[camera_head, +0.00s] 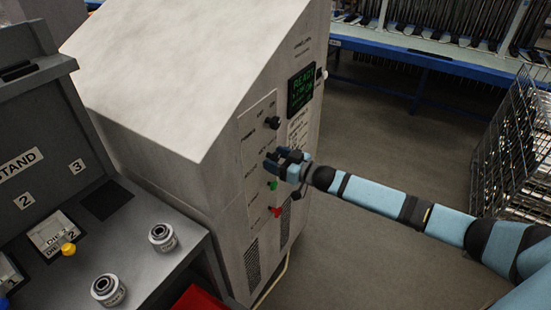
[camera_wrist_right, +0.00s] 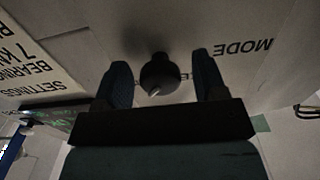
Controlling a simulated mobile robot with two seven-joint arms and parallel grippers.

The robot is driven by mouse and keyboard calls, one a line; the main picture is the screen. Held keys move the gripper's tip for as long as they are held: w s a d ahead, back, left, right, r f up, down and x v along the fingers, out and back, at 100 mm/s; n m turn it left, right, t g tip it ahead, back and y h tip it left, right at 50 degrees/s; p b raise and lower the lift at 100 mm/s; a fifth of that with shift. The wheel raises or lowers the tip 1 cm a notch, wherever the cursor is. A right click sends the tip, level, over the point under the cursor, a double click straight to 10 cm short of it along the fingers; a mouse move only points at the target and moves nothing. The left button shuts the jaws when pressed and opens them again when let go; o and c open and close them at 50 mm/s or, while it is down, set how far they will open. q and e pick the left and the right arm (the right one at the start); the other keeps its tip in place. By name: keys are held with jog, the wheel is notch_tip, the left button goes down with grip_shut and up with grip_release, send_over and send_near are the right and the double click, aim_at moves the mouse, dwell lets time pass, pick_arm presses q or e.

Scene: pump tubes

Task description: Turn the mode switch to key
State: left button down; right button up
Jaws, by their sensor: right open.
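The mode switch (camera_wrist_right: 158,76) is a round black knob with a pale pointer mark, seen in the right wrist view under an upside-down MODE label. Its position lettering is mostly hidden behind the knob. My right gripper (camera_wrist_right: 161,82) is open, with one finger on each side of the knob. Gaps show between the knob and both fingers. In the head view the right gripper (camera_head: 277,163) is at the front panel of the grey cabinet (camera_head: 205,105) and hides the switch. My left gripper is not in view.
On the panel are another black knob (camera_head: 272,122) above, a green button (camera_head: 272,186) and a red control (camera_head: 277,211) below, and a lit green display (camera_head: 301,90). A die stand (camera_head: 190,246) with metal dies is at left. A wire cage (camera_head: 515,140) stands at right.

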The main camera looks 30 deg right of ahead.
jog(key=shift+w+a, duration=0.1)
jog(key=shift+w, duration=0.05)
jog(key=shift+c, duration=0.2)
jog(key=c, duration=0.9)
jog(key=shift+n, duration=0.3)
jog(key=n, duration=0.3)
jog(key=shift+n, duration=0.3)
jog(key=n, duration=0.4)
jog(key=shift+n, duration=0.3)
jog(key=n+b, duration=0.1)
jog(key=n, duration=0.5)
jog(key=shift+n+b, duration=0.35)
jog(key=shift+n, duration=1.25)
jog(key=shift+r, duration=0.1)
